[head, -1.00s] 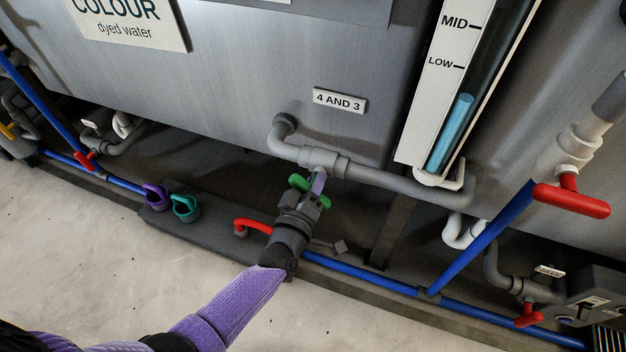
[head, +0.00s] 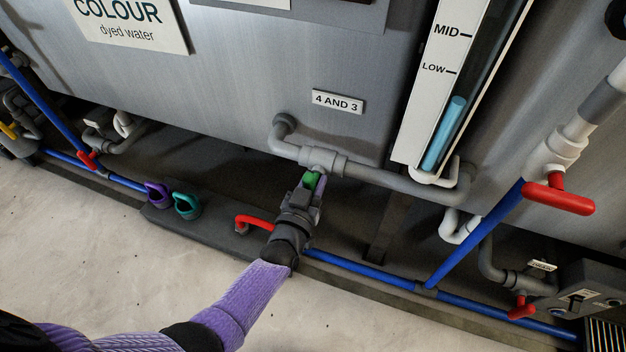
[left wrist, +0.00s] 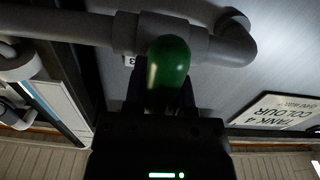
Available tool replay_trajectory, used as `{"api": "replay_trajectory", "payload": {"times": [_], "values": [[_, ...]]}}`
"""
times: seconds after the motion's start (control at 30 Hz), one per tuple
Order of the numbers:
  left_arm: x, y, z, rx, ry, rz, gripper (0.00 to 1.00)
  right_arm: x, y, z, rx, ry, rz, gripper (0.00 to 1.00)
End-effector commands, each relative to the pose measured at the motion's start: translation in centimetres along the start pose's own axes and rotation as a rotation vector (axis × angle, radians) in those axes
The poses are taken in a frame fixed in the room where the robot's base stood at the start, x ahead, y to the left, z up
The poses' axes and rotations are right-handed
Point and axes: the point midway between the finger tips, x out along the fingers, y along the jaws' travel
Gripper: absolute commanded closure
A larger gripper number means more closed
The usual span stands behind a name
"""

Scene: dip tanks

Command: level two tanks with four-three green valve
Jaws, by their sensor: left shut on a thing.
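The green valve handle (head: 311,180) sits on the grey pipe (head: 365,175) under the plate marked "4 AND 3" (head: 338,101). My left gripper (head: 314,187) is shut on this handle, reaching up to it from below. In the left wrist view the rounded green handle (left wrist: 168,62) stands at the jaws in front of the grey pipe (left wrist: 70,25). The gripper hides part of the handle and the valve body. The level gauge (head: 425,95) shows a blue column (head: 443,133) with its top below the LOW mark. My right gripper is not in view.
Red-handled valves (head: 557,198) sit on other pipes at right and left. A red hook-shaped handle (head: 256,221) lies close left of my gripper. Purple (head: 157,194) and teal (head: 187,206) rings stand on the dark ledge. A blue pipe (head: 365,271) runs along the floor edge. The pale floor is clear.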

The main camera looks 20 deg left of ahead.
Motion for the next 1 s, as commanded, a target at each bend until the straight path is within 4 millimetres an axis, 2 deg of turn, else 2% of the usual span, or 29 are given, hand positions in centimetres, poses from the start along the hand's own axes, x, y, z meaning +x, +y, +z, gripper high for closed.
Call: {"api": "replay_trajectory", "payload": {"times": [0.3, 0.73, 0.77, 0.8, 0.9, 0.93, 1.0], "values": [[-0.06, 0.03, 0.13, 0.074, -0.004, 0.001, 1.0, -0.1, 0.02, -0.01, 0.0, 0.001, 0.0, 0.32], [-0.06, 0.02, 0.15, 0.082, -0.004, 0.001, 1.0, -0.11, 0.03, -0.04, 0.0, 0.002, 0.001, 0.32], [-0.06, 0.02, 0.14, 0.082, -0.004, 0.001, 0.65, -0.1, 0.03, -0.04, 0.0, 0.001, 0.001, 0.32], [-0.06, 0.02, 0.14, 0.082, -0.004, 0.001, 0.57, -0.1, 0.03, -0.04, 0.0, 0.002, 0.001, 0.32], [-0.04, 0.01, 0.1, 0.081, -0.003, 0.001, 0.36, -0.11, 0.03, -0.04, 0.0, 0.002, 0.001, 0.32], [-0.04, 0.01, 0.09, 0.081, -0.003, 0.001, 0.32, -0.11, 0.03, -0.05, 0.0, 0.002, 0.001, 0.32], [-0.03, 0.01, 0.07, 0.081, -0.002, 0.0, 0.32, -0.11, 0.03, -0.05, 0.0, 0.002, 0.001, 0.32]]}}
